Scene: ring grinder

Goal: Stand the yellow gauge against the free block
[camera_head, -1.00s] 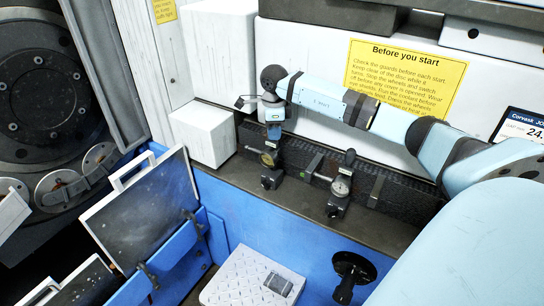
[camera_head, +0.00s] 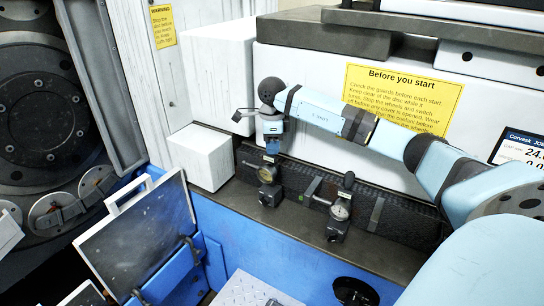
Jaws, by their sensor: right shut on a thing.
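My right gripper (camera_head: 271,148) points down and is shut on the top of the left gauge, the yellow gauge (camera_head: 267,174), whose small dial looks yellowish. The gauge is upright in front of a dark speckled block row (camera_head: 400,218) along the back of the ledge. I cannot tell whether its base touches the ledge or the block behind it. A second gauge (camera_head: 340,211) with a white dial stands on the ledge to the right. Which block is the free one is not clear from this view. My left gripper is out of view.
A white box (camera_head: 203,158) stands left of the gauges. The dark ledge (camera_head: 290,222) has bare room in front of and between the gauges. A blue wall (camera_head: 250,250) drops in front, with a black knob (camera_head: 355,290) below. A handled panel (camera_head: 140,230) stands at left.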

